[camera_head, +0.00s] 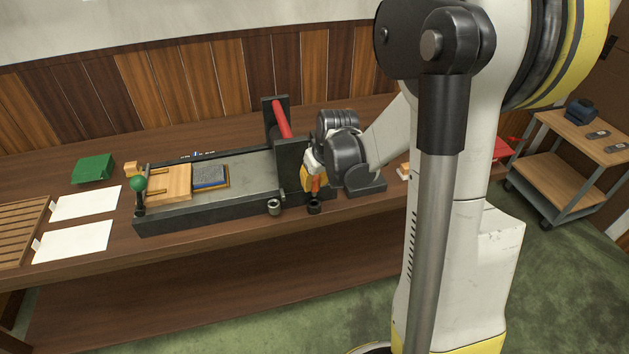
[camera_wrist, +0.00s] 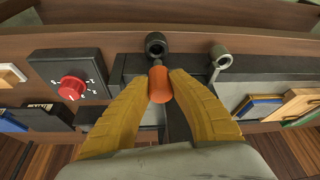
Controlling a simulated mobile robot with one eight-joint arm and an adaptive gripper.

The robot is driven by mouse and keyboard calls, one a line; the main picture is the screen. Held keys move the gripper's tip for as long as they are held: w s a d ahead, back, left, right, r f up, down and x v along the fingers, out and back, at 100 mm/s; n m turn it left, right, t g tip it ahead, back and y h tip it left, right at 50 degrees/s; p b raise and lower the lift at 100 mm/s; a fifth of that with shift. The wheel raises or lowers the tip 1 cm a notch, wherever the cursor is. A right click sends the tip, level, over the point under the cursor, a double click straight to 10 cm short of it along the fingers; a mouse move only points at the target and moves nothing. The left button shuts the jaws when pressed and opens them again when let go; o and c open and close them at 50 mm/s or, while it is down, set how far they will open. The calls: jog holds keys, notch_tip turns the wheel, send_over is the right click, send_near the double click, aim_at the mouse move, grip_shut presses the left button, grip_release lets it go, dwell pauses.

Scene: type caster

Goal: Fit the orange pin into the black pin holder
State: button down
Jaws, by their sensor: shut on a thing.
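My gripper (camera_wrist: 160,95) is shut on the orange pin (camera_wrist: 160,84), with one yellow finger on each side of it. In the head view the pin (camera_head: 316,184) shows below my gripper (camera_head: 310,178), near the front right end of the machine. The black pin holder (camera_wrist: 156,46) is a short open ring at the machine's front edge. In the wrist view it lies just beyond the pin's tip, and a gap between them cannot be judged. In the head view the holder (camera_head: 314,207) is just below the pin. The pin's far end is hidden.
A grey ring holder (camera_wrist: 221,59) stands beside the black one, also in the head view (camera_head: 274,207). A box with a red dial (camera_wrist: 72,88) is on the other side. The machine (camera_head: 250,173) carries a wooden block and a red roller (camera_head: 281,118). White sheets (camera_head: 72,242) lie left.

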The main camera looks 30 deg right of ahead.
aim_at(316, 192)
jog(key=shift+f+b, duration=0.5)
jog(key=shift+f, duration=0.35)
jog(key=shift+f+b, duration=1.85)
jog(key=shift+f, duration=0.05)
dwell(1.0)
jog(key=c, duration=1.2)
grip_release()
jog(key=shift+r, duration=0.1)
jog(key=shift+c, duration=0.2)
jog(key=v, duration=1.2)
jog(key=shift+a, duration=0.1)
